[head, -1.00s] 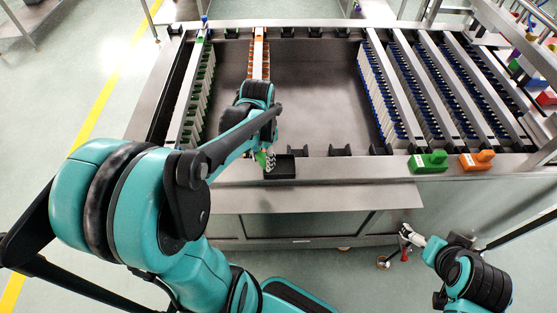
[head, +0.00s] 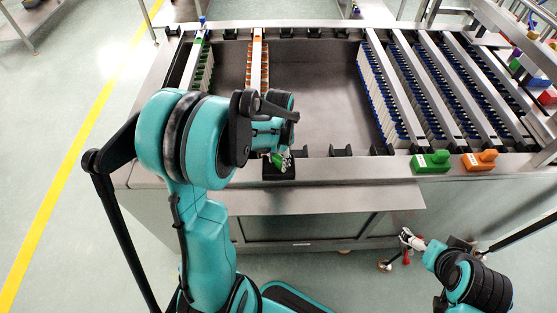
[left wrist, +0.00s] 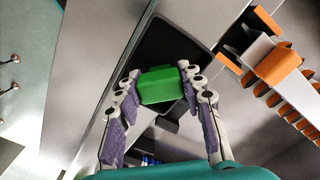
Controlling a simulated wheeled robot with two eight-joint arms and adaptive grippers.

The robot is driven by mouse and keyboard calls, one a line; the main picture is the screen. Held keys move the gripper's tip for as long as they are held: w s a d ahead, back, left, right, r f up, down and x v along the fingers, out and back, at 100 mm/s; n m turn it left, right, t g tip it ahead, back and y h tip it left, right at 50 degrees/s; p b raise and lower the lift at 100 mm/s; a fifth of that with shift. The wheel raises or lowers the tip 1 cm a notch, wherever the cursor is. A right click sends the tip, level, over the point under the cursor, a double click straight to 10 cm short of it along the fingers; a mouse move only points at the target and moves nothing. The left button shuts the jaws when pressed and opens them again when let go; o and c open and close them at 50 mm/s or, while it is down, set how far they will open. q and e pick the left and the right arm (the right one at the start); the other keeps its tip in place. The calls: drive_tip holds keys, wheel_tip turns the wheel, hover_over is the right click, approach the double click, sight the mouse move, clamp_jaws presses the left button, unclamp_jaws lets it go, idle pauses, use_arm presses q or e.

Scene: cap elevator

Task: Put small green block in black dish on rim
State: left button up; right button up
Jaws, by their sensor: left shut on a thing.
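The small green block (left wrist: 161,86) is held between the two fingertips of my left gripper (head: 284,160). The block also shows in the head view (head: 276,160), partly covered by the gripper. The black dish (head: 279,175) sits on the near rim (head: 345,169) of the metal frame. In the left wrist view the dish (left wrist: 168,48) lies behind the block, which overlaps its lower part. The block appears over the dish; I cannot tell whether it touches the bottom. My right gripper (head: 409,239) is low at the right, away from the rim, too small to read.
A larger green block (head: 431,162) and an orange one (head: 479,160) sit on the rim to the right. Black brackets (head: 341,151) line the inner edge beside the dish. Rails with orange (head: 257,65) and blue pieces cross the frame. The rim between dish and larger green block is clear.

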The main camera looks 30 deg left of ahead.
sight(278, 158)
use_arm(q)
drive_tip(key=shift+f, duration=0.1)
drive_tip(key=o, duration=0.8)
drive_tip(key=shift+r, duration=0.25)
wheel_tip(278, 158, up, 11)
drive_tip(key=shift+f+p, duration=0.1)
drive_tip(key=shift+p, duration=1.15)
drive_tip(key=s+d+r+n+t, duration=0.1)
drive_tip(key=s+d+t, duration=0.1)
drive_tip(key=s+d, duration=0.1)
drive_tip(key=s+d+r+t, duration=0.1)
drive_tip(key=s+d+t, duration=0.1)
drive_tip(key=s+d, duration=0.2)
drive_tip(key=s+d+r+n+t, duration=0.1)
drive_tip(key=s+d+r+t, duration=0.1)
drive_tip(key=s+d+t, duration=0.1)
drive_tip(key=shift+s+d+r+n, duration=0.1)
drive_tip(key=shift+s+d+n, duration=0.2)
drive_tip(key=shift+s, duration=0.2)
